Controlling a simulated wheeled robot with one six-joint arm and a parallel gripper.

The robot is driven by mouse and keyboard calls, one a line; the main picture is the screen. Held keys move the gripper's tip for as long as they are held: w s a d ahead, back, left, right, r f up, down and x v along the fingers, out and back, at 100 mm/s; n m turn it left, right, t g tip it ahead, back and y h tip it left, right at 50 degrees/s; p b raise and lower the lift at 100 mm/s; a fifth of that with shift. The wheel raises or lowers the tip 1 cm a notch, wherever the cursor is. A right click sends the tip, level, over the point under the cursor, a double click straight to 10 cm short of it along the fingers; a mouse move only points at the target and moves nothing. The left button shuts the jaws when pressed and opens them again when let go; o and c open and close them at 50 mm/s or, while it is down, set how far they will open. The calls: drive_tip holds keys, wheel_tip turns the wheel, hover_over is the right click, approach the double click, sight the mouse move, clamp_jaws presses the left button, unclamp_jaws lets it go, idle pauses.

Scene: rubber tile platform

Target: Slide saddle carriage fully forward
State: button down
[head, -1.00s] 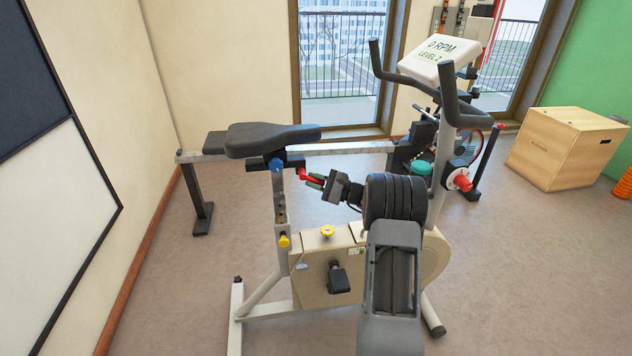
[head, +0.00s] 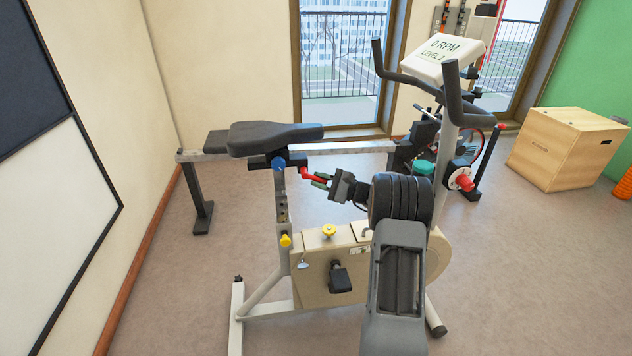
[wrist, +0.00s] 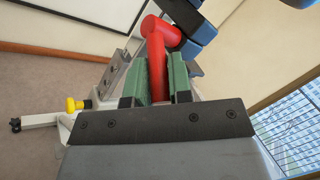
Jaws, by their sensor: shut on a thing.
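The black saddle (head: 272,138) sits on its dark carriage (head: 292,158) at the top of the bike's grey seat post (head: 281,205). A red handle (head: 309,173) sticks out from the carriage toward the right. My gripper (head: 322,181) is shut on this red handle. In the wrist view the green finger pads (wrist: 157,80) press on both sides of the red bar (wrist: 157,65). A blue knob (head: 278,165) is on the carriage's left part.
A yellow knob (head: 285,240) is on the seat post and another yellow knob (head: 328,231) on the beige frame (head: 318,285). Handlebars and a console (head: 441,58) stand to the right. A rowing machine rail (head: 345,148) runs behind the bike.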

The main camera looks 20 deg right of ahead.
drive_tip(key=shift+d+r+t, duration=0.3)
drive_tip(key=shift+d+r, duration=0.05)
drive_tip(key=shift+d, duration=0.2)
drive_tip(key=c, duration=1.5)
unclamp_jaws()
drive_tip(key=shift+o, duration=0.9)
drive_tip(key=shift+d, duration=0.5)
drive_tip(key=shift+o, duration=0.9)
drive_tip(key=shift+f, duration=0.1)
drive_tip(key=shift+o, duration=0.4)
drive_tip(key=shift+w+a+f, duration=0.1)
drive_tip(key=shift+a, duration=0.4)
drive_tip(key=v, duration=1.3)
drive_tip(key=shift+s+d, duration=0.3)
